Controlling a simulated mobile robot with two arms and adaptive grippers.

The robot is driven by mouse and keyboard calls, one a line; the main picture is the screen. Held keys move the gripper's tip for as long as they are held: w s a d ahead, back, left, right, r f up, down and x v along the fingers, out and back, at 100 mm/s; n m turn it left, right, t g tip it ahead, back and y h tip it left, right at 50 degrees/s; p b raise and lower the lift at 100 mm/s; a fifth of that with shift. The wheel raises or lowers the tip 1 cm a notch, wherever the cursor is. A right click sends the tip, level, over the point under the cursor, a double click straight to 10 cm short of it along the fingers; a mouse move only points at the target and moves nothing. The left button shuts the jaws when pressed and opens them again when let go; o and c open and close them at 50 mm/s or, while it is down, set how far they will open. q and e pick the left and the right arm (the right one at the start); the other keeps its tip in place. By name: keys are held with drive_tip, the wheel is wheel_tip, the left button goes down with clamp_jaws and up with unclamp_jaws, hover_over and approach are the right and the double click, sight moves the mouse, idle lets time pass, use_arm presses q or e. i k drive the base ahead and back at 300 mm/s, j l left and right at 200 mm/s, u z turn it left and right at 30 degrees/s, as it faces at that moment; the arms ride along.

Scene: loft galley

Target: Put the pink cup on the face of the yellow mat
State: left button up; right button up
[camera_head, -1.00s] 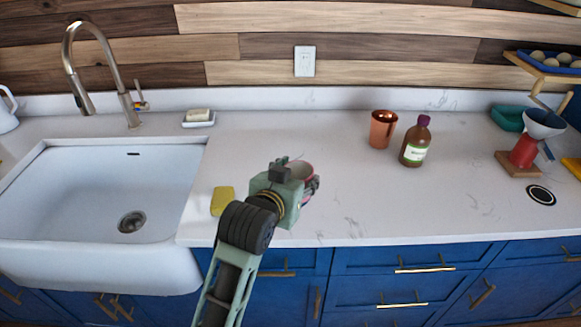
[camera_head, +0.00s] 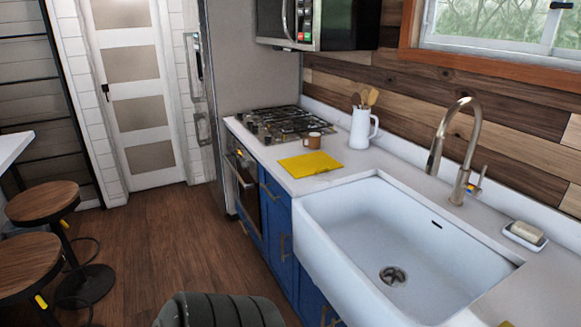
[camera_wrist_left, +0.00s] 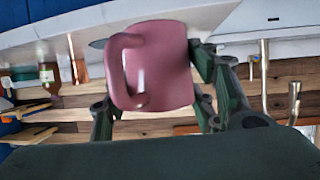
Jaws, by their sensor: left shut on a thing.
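The pink cup (camera_wrist_left: 150,68) fills the middle of the left wrist view, its handle toward the left. My left gripper (camera_wrist_left: 158,88) is shut on it, with dark green fingers on both sides. In the head view the cup and the gripper jaws are out of sight; only a dark part of my arm shows at the bottom. The yellow mat (camera_head: 311,164) lies flat on the counter between the stove and the sink, and its face is bare. My right gripper is in neither view.
A brown cup (camera_head: 314,141) stands just behind the mat. A white pitcher with wooden utensils (camera_head: 361,128) is to its right, and the stove (camera_head: 279,121) is beyond. The white sink (camera_head: 385,240) lies to the right of the mat, with a tall faucet (camera_head: 462,150).

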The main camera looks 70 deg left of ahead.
sight(309, 165)
drive_tip(key=j+u, duration=0.2)
drive_tip(key=j, duration=0.2)
drive_tip(key=i+j+u, duration=0.2)
drive_tip(key=j, duration=0.15)
drive_tip(key=j+u, duration=0.2)
drive_tip(key=j, duration=0.2)
drive_tip(key=i+j+u, duration=0.2)
drive_tip(key=j, duration=0.15)
